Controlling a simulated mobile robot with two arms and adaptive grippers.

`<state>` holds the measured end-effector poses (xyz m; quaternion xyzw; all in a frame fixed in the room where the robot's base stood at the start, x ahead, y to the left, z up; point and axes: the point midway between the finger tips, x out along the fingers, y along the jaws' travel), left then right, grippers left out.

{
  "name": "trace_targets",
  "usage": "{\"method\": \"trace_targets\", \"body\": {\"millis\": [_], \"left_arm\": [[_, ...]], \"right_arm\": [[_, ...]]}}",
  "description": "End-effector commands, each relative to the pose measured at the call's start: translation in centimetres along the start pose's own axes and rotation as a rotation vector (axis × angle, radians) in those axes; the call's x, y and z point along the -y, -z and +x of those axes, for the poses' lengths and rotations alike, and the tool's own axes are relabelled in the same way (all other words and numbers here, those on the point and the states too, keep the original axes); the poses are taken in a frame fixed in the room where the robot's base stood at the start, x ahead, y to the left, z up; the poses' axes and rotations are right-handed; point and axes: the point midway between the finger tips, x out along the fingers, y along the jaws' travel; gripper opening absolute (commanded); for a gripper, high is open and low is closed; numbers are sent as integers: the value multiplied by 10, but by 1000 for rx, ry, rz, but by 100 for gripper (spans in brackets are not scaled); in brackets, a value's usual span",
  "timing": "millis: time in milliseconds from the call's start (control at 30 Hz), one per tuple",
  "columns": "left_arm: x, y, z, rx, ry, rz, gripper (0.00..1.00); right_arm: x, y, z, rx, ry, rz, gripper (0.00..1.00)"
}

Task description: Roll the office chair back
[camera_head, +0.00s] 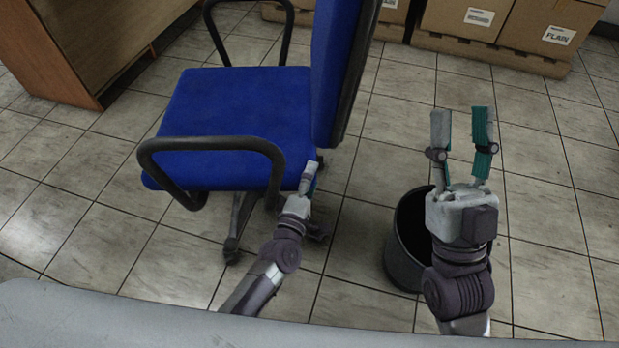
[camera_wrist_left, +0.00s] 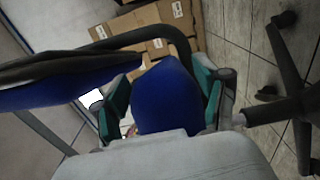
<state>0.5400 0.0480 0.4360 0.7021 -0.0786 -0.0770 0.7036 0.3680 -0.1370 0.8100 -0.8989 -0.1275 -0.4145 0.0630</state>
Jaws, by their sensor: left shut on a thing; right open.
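The office chair (camera_head: 235,120) has a blue seat, black armrests and a blue backrest (camera_head: 335,70) with a black edge on its right side. My left gripper (camera_head: 309,176) is at the seat's near right corner, below the backrest. In the left wrist view my left gripper (camera_wrist_left: 165,98) has its green-padded fingers on either side of the blue seat edge (camera_wrist_left: 168,95), shut on it. The chair's wheeled base (camera_wrist_left: 290,105) shows at the right there. My right gripper (camera_head: 461,120) is open and empty, raised to the right of the chair.
A black bin (camera_head: 405,250) stands on the tiled floor beside my right arm. A wooden desk (camera_head: 75,45) is at the upper left. Cardboard boxes (camera_head: 510,22) sit on pallets at the back. Floor between chair and boxes is clear.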

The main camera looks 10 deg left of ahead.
Motion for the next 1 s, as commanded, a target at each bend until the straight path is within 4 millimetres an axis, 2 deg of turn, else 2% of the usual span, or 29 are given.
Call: {"method": "trace_targets", "body": {"millis": [33,100,133,267,667,767,1000], "left_arm": [[-3,-6,1,14,0,-3,3],[-3,-6,1,14,0,-3,3],[-3,-6,1,14,0,-2,78],[-2,-5,1,11,1,-1,99],[0,-2,-3,6,3,1,100],[1,-2,-14,6,4,1,100],[1,-2,-64,8,6,0,100]], "right_arm": [[0,0,0,0,0,0,42],[0,0,0,0,0,0,42],[0,0,0,0,0,0,42],[0,0,1,0,0,1,42],[0,0,1,-2,-1,-1,42],[0,0,1,-1,-1,-1,42],[0,0,1,-1,-1,0,42]]}}
